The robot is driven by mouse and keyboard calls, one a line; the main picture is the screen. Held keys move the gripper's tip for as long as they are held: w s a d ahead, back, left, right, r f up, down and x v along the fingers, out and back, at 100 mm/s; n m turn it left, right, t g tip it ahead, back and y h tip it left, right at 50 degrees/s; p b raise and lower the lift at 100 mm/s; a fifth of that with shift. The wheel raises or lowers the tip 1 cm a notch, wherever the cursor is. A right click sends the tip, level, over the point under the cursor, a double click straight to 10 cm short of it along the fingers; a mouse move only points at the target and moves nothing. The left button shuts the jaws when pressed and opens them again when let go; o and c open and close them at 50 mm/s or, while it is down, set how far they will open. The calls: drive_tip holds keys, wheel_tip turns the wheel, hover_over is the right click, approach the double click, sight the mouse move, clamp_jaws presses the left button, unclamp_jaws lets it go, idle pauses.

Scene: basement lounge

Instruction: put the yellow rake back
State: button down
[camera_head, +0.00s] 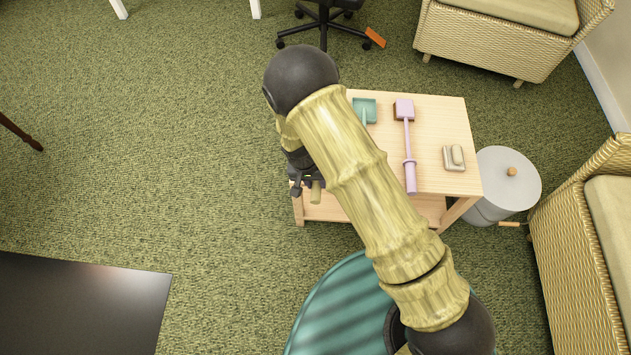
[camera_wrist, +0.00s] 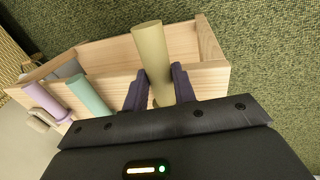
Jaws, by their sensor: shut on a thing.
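My gripper (camera_head: 306,187) is at the left edge of the light wooden table (camera_head: 440,117). It is shut on a dull yellow handle, taken to be the yellow rake's (camera_wrist: 150,48), which sits between the fingers in the wrist view (camera_wrist: 160,86). In the head view a short end of the yellow rake (camera_head: 316,193) shows below the fingers. The rake's head is hidden, so I cannot tell whether it touches the table.
A teal scoop (camera_head: 364,110) and a lilac shovel (camera_head: 405,140) lie on the table, with a small dish (camera_head: 454,158) to their right. A grey lidded bin (camera_head: 508,182) stands right of the table. Wicker seats (camera_head: 495,40) stand at the right. Open carpet lies left.

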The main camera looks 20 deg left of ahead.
drive_tip(key=c, duration=1.1)
unclamp_jaws()
drive_tip(key=shift+c, duration=0.2)
drive_tip(key=p+v, duration=0.3)
drive_tip(key=v, duration=0.9)
drive_tip(key=w+d+r+m+y, duration=0.1)
drive_tip(key=d+r, duration=0.8)
drive_tip(key=d, duration=0.3)
drive_tip(key=w+d+r+m+y, duration=0.1)
drive_tip(key=d+r, duration=0.7)
drive_tip(key=d, duration=0.5)
drive_tip(key=s+d+r+t, duration=0.1)
drive_tip(key=s+d+r, duration=0.3)
drive_tip(key=d, duration=0.3)
drive_tip(key=shift+s+m+t, duration=0.3)
drive_tip(key=shift+s+t, duration=0.1)
drive_tip(key=shift+s, duration=0.45)
